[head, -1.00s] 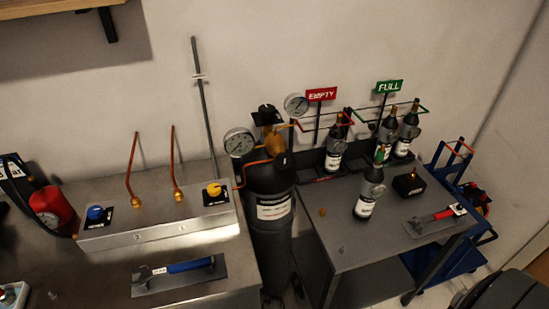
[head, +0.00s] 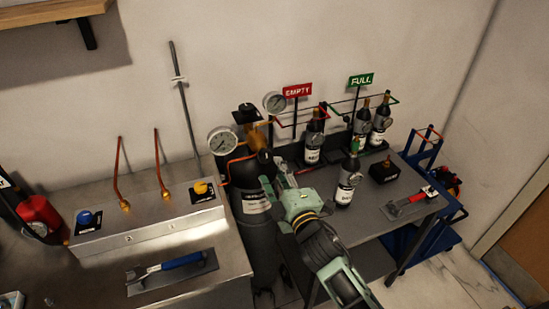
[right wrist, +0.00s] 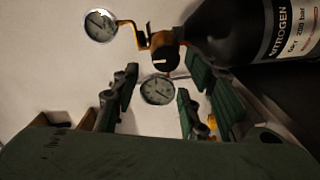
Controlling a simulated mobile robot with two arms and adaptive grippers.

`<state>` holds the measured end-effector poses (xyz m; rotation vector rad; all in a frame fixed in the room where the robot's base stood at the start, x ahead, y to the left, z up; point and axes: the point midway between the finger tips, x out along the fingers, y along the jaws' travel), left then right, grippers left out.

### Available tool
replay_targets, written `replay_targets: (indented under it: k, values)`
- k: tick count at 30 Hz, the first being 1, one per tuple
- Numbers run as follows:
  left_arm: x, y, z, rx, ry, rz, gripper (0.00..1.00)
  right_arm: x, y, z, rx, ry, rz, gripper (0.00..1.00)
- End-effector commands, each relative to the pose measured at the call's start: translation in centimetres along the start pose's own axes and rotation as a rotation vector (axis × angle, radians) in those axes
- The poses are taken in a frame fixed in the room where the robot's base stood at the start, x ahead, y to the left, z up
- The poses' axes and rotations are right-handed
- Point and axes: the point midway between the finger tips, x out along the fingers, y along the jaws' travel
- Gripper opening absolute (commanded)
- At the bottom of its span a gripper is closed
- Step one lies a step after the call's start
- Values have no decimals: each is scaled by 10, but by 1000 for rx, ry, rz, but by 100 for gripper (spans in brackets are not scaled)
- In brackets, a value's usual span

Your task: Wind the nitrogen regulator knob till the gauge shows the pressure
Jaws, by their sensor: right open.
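The nitrogen cylinder (head: 250,222) is black with a white label and stands between the bench and the grey table. A brass regulator (head: 257,138) sits at its top, with a large dial gauge (head: 222,141) to the left and another gauge (head: 274,102) behind. My right gripper (head: 277,172) is at the cylinder's upper right, below the regulator. In the right wrist view its jaws (right wrist: 162,72) are open and empty. A round black knob (right wrist: 165,58) shows between and beyond the fingertips, apart from them. The dials are too small to read. My left gripper is out of view.
Small bottles, one of them here (head: 347,180), stand on the grey table (head: 385,225) by the EMPTY (head: 297,90) and FULL (head: 361,80) signs. A steel bench (head: 215,255) with copper pipes and a blue-handled tool (head: 175,268) is at left.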

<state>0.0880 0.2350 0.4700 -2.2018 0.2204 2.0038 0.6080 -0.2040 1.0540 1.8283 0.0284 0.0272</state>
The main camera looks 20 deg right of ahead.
Motion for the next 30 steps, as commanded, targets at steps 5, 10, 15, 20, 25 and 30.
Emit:
replay_targets:
  k: [5,10,15,20,25,30]
  values:
    - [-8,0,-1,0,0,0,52,27,2,0,2,-1,0,40]
    - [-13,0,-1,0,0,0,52,51,1,0,3,-1,-2,40]
    - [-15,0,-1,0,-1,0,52,65,0,0,4,-1,-2,40]
    - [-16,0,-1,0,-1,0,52,69,-1,0,4,0,-3,40]
    - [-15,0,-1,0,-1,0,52,69,-2,0,4,0,-3,40]
    - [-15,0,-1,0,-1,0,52,69,-2,0,4,0,-3,28]
